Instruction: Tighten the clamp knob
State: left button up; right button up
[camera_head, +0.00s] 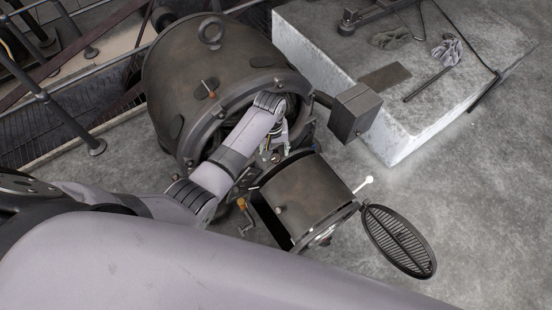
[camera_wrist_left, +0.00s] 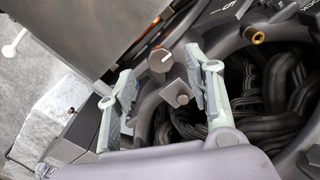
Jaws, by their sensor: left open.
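The dynamo (camera_head: 215,70) is a large brown, drum-shaped machine with a ring on top. My left arm reaches across its open end, and my left gripper (camera_head: 275,148) is down between the drum and a hinged brown cover. In the left wrist view, my left gripper (camera_wrist_left: 163,75) is open, its two pale fingers apart. A dark round knob (camera_wrist_left: 160,61) with a white mark shows between and just beyond the fingertips. A small square plate with a round stud (camera_wrist_left: 182,99) lies nearer, between the fingers. Neither appears gripped. In the head view the knob is too small to tell.
The brown cover (camera_head: 307,197) and an oval grille (camera_head: 398,242) stand open at the lower right. A grey box (camera_head: 355,111) juts from the dynamo. A pale block (camera_head: 390,128) bears tools and a rag. Dark coiled windings (camera_wrist_left: 270,85) lie right of the fingers.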

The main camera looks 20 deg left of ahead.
aim_at(276, 158)
pick_arm(q)
notch_tip(276, 158, down, 6)
jog(key=shift+w+d+r+b, duration=0.1)
jog(key=shift+d+r+b, duration=0.05)
jog(key=shift+b, duration=0.45)
jog(key=shift+c, duration=0.4)
grip_shut()
